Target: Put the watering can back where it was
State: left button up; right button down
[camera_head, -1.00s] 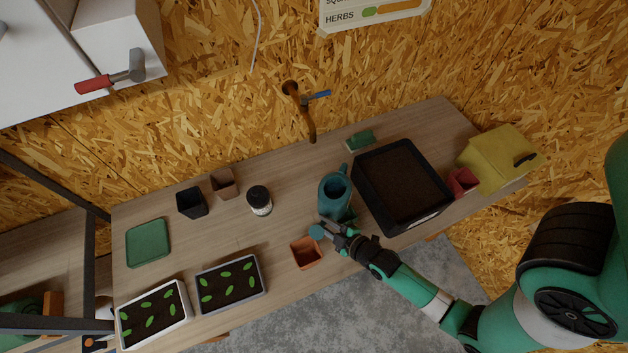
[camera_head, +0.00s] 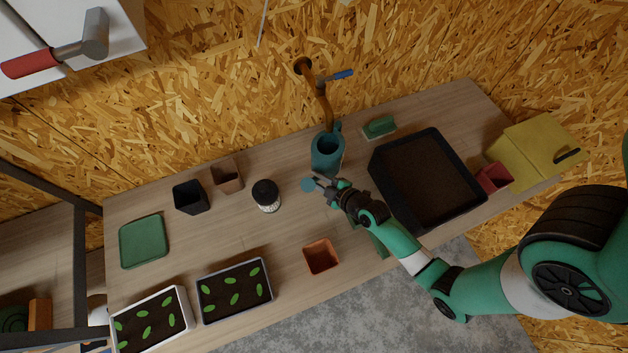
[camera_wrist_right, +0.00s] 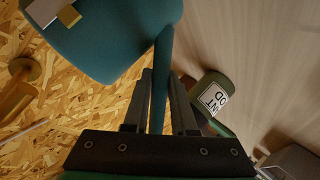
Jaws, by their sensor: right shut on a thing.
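The teal watering can (camera_head: 327,157) is near the back of the bench, beneath the end of the brown tap spout (camera_head: 323,98) in the head view. My right gripper (camera_head: 328,184) is at its near side. In the right wrist view the can's body (camera_wrist_right: 120,40) fills the upper left, and my right gripper (camera_wrist_right: 160,92) is shut on a thin teal part of it. A round teal disc (camera_head: 308,185) shows beside the gripper. Whether the can touches the bench is unclear. My left gripper is not in view.
A soil tray (camera_head: 385,200) is right of the can, with a green brush (camera_head: 379,127) behind it. A dark-lidded jar (camera_head: 267,198) stands left, and a terracotta pot (camera_head: 320,257) in front.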

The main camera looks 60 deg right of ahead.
jog(key=shift+w+d+r, duration=0.15)
jog(key=shift+r, duration=0.05)
jog(key=shift+f+b, duration=1.75)
jog(key=shift+f, duration=0.25)
jog(key=c, duration=0.7)
grip_release()
jog(key=shift+c, duration=0.2)
jog(key=shift+r+p, duration=0.35)
jog(key=shift+p, duration=0.05)
jog(key=b+v, duration=0.1)
jog(key=v, duration=1.1)
jog(key=shift+f, duration=0.15)
